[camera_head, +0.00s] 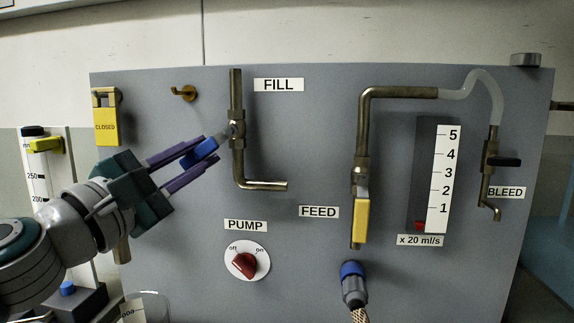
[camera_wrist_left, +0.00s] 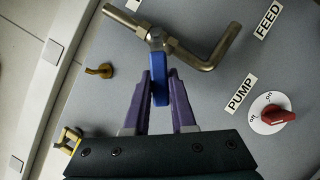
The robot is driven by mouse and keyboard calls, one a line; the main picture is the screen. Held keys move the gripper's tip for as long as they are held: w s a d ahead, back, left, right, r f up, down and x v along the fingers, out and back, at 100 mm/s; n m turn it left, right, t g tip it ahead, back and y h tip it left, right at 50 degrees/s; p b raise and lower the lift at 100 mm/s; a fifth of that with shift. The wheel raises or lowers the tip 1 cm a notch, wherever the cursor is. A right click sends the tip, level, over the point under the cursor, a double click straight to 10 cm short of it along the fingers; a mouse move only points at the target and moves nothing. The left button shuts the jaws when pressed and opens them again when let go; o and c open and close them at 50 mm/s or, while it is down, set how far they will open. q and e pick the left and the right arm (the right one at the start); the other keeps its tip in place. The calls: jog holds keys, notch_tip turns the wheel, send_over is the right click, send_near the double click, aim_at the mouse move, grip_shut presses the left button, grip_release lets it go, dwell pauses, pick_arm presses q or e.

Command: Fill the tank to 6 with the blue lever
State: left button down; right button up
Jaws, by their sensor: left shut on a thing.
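The blue lever (camera_head: 203,149) sits on the valve of the brass FILL pipe (camera_head: 236,95) and sticks out to the lower left, crosswise to the upright pipe. My left gripper (camera_head: 207,151) is shut on the blue lever, one purple finger on each side. In the left wrist view the blue lever (camera_wrist_left: 159,78) stands between the fingers (camera_wrist_left: 159,92), its root at the brass valve. The tank itself and its water level cannot be made out for certain. My right gripper is not in view.
The red PUMP knob (camera_head: 246,264) is below; its setting is hard to read. A yellow FEED lever (camera_head: 361,220), a flow gauge (camera_head: 441,180) with its red float at the bottom, and a black BLEED lever (camera_head: 505,161) are to the right. A brass hook (camera_head: 184,92) juts out nearby.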

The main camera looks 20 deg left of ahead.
pick_arm(q)
jog(key=shift+d+f+n, duration=0.1)
jog(key=shift+f+n, duration=0.1)
jog(key=shift+n, duration=0.3)
jog(key=shift+b, duration=0.3)
jog(key=c, duration=0.7)
grip_release()
jog(key=shift+c, duration=0.2)
jog(key=b+v, duration=0.3)
jog(key=v, duration=0.7)
jog(key=shift+w+d, duration=0.1)
